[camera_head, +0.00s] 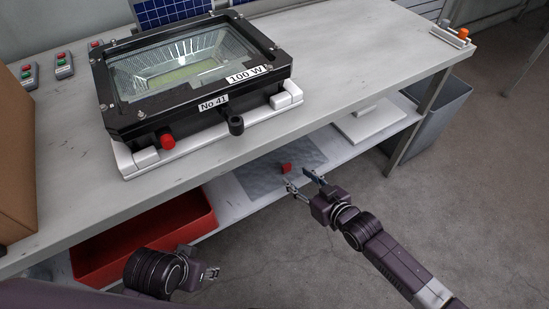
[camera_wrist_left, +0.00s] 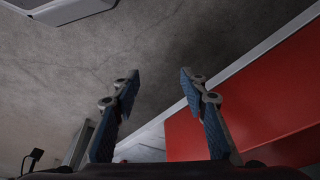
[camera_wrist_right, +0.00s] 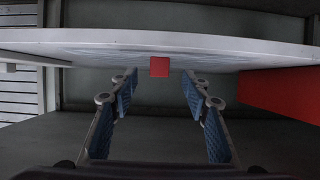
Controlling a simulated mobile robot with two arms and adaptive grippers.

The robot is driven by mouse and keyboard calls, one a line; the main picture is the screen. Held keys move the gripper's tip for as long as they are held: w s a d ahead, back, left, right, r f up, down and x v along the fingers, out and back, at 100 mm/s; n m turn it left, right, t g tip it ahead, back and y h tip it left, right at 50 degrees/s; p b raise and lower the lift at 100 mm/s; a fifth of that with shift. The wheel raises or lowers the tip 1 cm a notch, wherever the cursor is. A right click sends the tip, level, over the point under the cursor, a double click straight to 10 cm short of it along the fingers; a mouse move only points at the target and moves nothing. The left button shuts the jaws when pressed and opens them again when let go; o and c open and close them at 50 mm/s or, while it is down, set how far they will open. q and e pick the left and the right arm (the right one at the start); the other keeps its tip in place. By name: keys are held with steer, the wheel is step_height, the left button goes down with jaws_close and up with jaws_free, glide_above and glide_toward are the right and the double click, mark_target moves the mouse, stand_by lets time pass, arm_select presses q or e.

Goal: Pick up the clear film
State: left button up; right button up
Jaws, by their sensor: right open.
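The clear film appears as a thin greyish see-through sheet (camera_head: 258,180) lying flat on the lower shelf under the workbench, with a small red tab (camera_head: 286,168) at it. The tab also shows as a red square in the right wrist view (camera_wrist_right: 159,67), centred between the fingers. My right gripper (camera_head: 300,180) is open and empty at the shelf's front edge, close to the tab but seemingly not touching it. My left gripper (camera_head: 211,273) is open and empty beside the red bin, as the left wrist view (camera_wrist_left: 155,90) shows.
A floodlight housing (camera_head: 115,122) labelled No 41 stands on the workbench (camera_head: 330,75) above the shelf. A red bin (camera_head: 140,240) is left of the film. A white plate-like object (camera_head: 365,125) is to the right on the shelf. A grey bin (camera_head: 440,115) stands beyond the bench leg.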

mark_target(288, 168)
steer(key=shift+w+a+f, duration=0.1)
steer(key=shift+w+a, duration=0.1)
steer(key=shift+w, duration=0.1)
steer(key=x, duration=0.1)
steer(key=b+x, duration=0.1)
steer(key=x, duration=0.1)
steer(key=b+x, duration=0.1)
steer(key=shift+w+a, duration=0.3)
steer(key=shift+w, duration=0.1)
arm_select(q)
steer(key=shift+v, duration=0.8)
steer(key=shift+s, duration=0.15)
arm_select(e)
steer(key=shift+c, duration=0.2)
steer(key=c, duration=0.8)
